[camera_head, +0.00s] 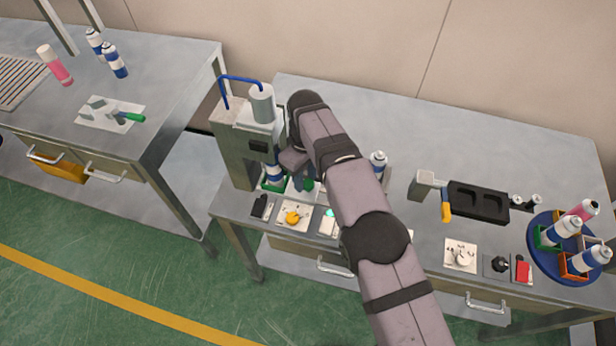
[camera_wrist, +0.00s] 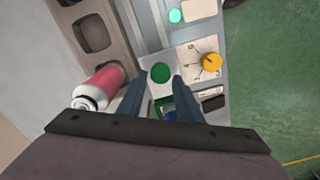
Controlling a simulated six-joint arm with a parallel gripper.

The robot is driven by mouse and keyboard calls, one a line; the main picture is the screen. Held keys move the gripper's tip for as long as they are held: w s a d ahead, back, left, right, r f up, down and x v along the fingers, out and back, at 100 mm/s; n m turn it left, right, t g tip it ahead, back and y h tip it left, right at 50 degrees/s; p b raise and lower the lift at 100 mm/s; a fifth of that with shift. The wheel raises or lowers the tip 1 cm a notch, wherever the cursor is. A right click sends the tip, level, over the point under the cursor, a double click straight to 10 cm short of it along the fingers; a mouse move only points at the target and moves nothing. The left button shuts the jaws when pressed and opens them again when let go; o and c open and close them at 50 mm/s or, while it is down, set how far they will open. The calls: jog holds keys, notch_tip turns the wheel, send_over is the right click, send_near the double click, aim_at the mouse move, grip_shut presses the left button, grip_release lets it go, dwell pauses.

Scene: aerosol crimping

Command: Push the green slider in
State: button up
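A round green knob (camera_wrist: 160,72), seemingly the green slider's, shows in the wrist view on a pale plate. My gripper (camera_wrist: 161,78) is open, with one finger on each side of the knob. A gap shows between the fingers; I cannot tell whether either one touches the knob. In the head view my gripper (camera_head: 305,181) is low in front of the crimping machine (camera_head: 236,135), just right of a blue-and-white can (camera_head: 271,170) standing in it. My arm partly hides this area.
A yellow rotary knob (camera_wrist: 212,62) and a lit green button (camera_wrist: 175,15) are close by. A pink can (camera_wrist: 103,78) is left of the fingers in the wrist view. A black tray (camera_head: 478,203) and a blue turntable with cans (camera_head: 541,262) stand farther right.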

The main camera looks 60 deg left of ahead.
jog(key=shift+o, duration=0.5)
jog(key=shift+d, duration=0.1)
jog(key=shift+r, duration=0.1)
jog(key=shift+r+b, duration=0.4)
jog(key=shift+r, duration=3.15)
